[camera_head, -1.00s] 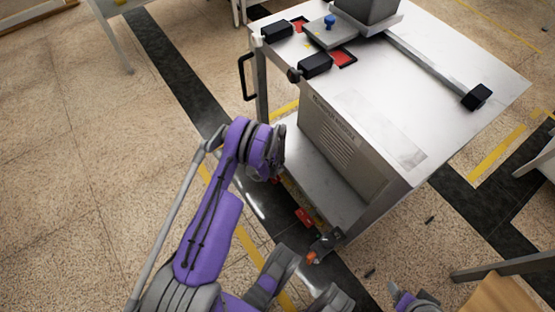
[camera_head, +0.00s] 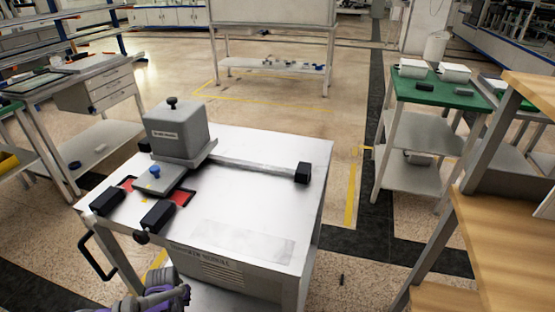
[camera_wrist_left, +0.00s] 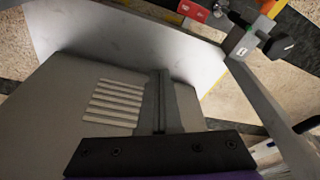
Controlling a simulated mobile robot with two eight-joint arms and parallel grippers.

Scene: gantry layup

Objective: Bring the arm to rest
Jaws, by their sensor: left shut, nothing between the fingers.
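My left arm (camera_head: 150,303) shows only as a purple and grey piece at the bottom edge of the head view, in front of the metal cart (camera_head: 275,217). In the left wrist view my left gripper (camera_wrist_left: 161,88) has its fingers together with nothing between them. Behind the fingers is the cart's grey vented box (camera_wrist_left: 60,105). From this angle I cannot tell the gap between fingers and box. My right gripper is not in view.
A grey block (camera_head: 178,132), black clamps and a rail (camera_head: 250,165) stand on the cart top. A black handle (camera_head: 92,258) sticks out at its left. A green-topped table (camera_head: 430,90) and a wooden-topped bench (camera_head: 525,180) stand at the right. Open floor lies behind the cart.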

